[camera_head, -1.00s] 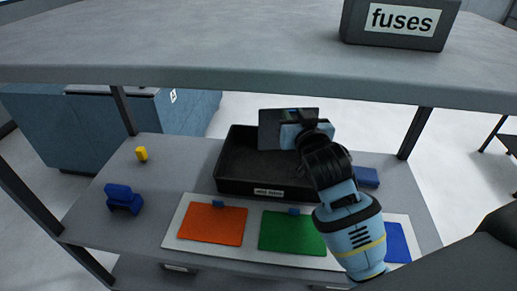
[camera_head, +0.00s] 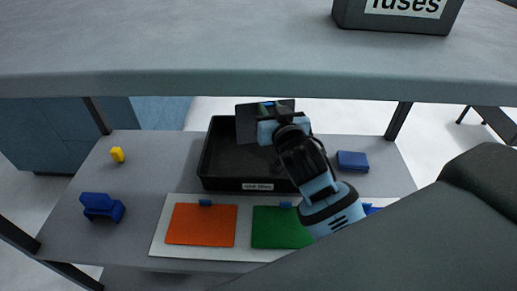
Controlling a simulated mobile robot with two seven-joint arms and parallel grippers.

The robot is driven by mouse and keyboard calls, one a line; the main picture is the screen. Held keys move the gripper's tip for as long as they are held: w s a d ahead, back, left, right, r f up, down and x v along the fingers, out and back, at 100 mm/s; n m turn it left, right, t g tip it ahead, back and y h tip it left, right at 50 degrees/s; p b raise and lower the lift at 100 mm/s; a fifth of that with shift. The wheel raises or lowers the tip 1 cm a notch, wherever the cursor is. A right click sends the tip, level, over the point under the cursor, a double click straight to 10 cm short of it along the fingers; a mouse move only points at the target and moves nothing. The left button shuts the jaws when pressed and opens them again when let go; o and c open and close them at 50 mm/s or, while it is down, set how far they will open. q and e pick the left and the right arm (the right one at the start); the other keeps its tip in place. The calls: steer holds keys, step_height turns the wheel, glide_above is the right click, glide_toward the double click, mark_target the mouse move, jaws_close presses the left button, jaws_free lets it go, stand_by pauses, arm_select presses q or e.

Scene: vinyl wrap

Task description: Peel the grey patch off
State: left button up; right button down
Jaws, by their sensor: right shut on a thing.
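The dark grey patch (camera_head: 246,126) is off the white board (camera_head: 158,246) and hangs over the back of the black bin. My right gripper (camera_head: 268,122) is shut on it; the fingertips are largely hidden by the wrist. On the board lie an orange patch (camera_head: 201,226) and a green patch (camera_head: 280,230), each with a blue tab at its top edge. A blue patch (camera_head: 371,208) at the right is mostly covered by my arm. My left gripper is out of view.
The open black bin (camera_head: 212,150) stands behind the board with a white label. A yellow piece (camera_head: 117,155) and a blue holder (camera_head: 102,206) are at left, a blue block (camera_head: 352,161) at right. An upper shelf (camera_head: 220,65) bears the "fuses" box (camera_head: 400,12).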

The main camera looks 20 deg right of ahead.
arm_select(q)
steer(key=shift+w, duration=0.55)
arm_select(e)
steer(key=shift+f, duration=0.75)
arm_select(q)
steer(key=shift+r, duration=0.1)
arm_select(e)
steer(key=shift+s, duration=0.1)
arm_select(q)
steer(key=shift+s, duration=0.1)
arm_select(e)
steer(key=c, duration=1.1)
jaws_free()
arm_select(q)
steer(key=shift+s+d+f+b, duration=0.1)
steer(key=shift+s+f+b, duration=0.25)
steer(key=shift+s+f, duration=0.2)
arm_select(e)
steer(key=shift+s+a+r, duration=0.1)
steer(key=shift+s+a, duration=0.1)
steer(key=shift+s, duration=1.1)
steer(key=shift+s+a+r, duration=0.15)
steer(key=shift+s+a, duration=0.05)
steer(key=shift+s, duration=1.05)
steer(key=shift+s+a+r, duration=0.1)
steer(key=shift+s+a, duration=0.1)
steer(key=shift+s, duration=1.1)
steer(key=shift+s+f, duration=0.1)
